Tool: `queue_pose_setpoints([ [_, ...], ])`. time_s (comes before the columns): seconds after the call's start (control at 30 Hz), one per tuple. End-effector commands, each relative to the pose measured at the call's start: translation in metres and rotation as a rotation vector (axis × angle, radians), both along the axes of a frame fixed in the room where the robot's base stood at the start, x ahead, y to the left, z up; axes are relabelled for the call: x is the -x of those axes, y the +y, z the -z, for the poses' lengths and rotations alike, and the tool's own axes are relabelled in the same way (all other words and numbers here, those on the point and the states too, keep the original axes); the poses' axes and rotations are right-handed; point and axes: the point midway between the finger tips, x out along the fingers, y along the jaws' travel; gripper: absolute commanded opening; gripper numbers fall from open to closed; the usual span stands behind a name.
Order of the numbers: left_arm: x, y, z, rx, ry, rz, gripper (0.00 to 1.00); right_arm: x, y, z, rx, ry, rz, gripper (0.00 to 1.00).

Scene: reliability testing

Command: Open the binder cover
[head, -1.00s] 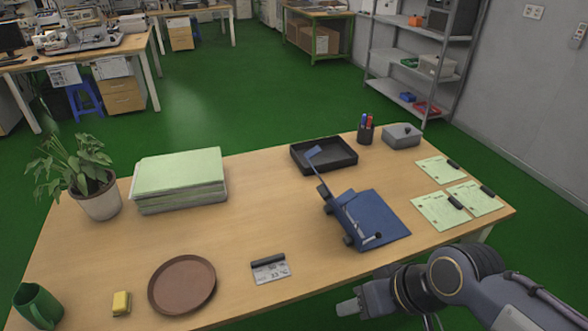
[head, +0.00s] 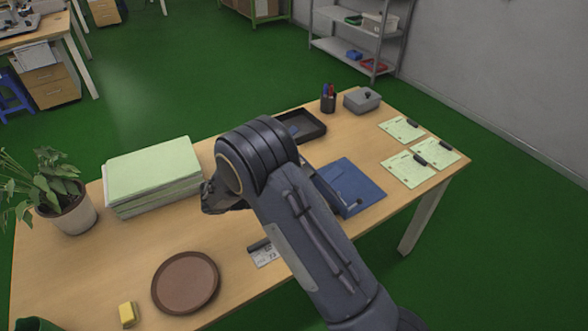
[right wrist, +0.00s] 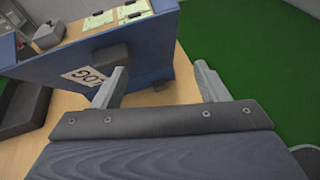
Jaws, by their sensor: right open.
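The blue binder (head: 352,187) lies on the desk right of centre in the head view. My right arm hides its left side and most of its cover. In the right wrist view a blue panel with a white label reading "LOG" upside down (right wrist: 88,73) stands up in front of my right gripper (right wrist: 160,68); it appears to be the cover. My right gripper is open and empty. Its left finger overlaps the panel's labelled face, and its right finger is beyond the panel's right edge. I cannot tell whether they touch. My left gripper is out of view.
A paper stack (head: 152,172) and a potted plant (head: 68,205) are at left. A brown round tray (head: 186,283), yellow block (head: 128,314) and card (head: 263,254) lie at the front. A black tray (head: 302,124), pen cup (head: 328,98), grey box (head: 362,100) and green sheets (head: 408,168) are behind.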

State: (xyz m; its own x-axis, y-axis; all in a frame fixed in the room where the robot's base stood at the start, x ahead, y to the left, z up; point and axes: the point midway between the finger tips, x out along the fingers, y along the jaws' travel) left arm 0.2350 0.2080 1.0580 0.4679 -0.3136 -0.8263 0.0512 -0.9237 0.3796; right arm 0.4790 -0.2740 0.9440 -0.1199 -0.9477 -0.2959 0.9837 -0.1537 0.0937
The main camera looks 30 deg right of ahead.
Motion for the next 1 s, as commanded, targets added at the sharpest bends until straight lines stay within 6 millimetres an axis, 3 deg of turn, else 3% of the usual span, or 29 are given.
queue_pose_setpoints([
  [0.1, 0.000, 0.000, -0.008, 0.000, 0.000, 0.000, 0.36, -0.024, 0.021, 0.003, 0.165, 0.064, -0.123, 0.67],
  [0.33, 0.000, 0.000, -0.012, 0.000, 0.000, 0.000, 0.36, -0.041, 0.037, 0.006, 0.302, 0.107, -0.217, 0.67],
  [0.8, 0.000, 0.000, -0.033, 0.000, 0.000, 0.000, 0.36, -0.046, -0.028, 0.006, 0.301, 0.108, -0.215, 0.67],
  [1.0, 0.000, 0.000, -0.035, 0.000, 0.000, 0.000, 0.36, -0.047, -0.038, 0.007, 0.300, 0.105, -0.217, 0.67],
])
